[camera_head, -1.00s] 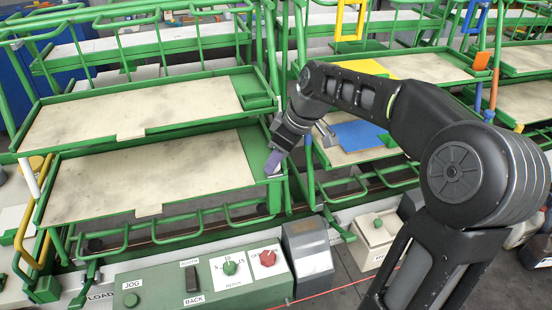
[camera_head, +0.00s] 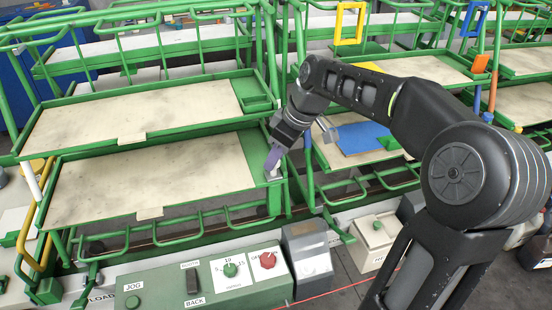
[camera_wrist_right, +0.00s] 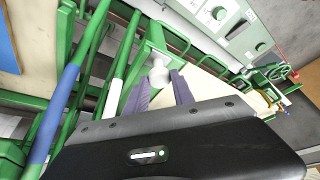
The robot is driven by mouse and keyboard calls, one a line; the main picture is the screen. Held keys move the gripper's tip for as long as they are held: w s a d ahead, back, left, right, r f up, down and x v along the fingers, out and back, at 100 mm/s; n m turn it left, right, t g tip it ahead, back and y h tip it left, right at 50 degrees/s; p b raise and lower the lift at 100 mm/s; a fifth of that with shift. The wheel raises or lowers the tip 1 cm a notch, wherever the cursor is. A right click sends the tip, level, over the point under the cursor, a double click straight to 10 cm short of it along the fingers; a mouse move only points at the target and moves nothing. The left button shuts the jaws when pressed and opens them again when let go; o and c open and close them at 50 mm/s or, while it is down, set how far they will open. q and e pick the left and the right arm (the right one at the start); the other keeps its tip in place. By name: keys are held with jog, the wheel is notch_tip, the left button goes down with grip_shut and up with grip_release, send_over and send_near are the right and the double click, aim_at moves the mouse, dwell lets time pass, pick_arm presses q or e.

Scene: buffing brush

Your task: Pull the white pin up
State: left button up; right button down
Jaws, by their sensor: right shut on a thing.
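The white pin (camera_head: 272,173) is a small pale piece at the front right corner of the lower green-framed tray (camera_head: 212,191). In the right wrist view the pin (camera_wrist_right: 158,74) shows as a rounded white knob on a green bracket, between the purple fingers. My right gripper (camera_head: 273,162) reaches down to this corner and is shut on the pin. Its fingers (camera_wrist_right: 161,88) partly hide the pin in the head view. I cannot tell whether the pin has risen. My left gripper is not in view.
An upper tray (camera_head: 140,108) lies behind the lower one. Green rails and posts stand close around the gripper. A green control box (camera_head: 215,280) with knobs is in front. A blue panel (camera_head: 362,138) lies on the tray to the right.

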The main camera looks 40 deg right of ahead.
jog(key=shift+r, duration=0.7)
jog(key=shift+w+f, duration=0.1)
jog(key=c, duration=1.1)
grip_release()
jog(key=v, duration=0.8)
jog(key=shift+b, duration=0.4)
jog(key=shift+f, duration=0.1)
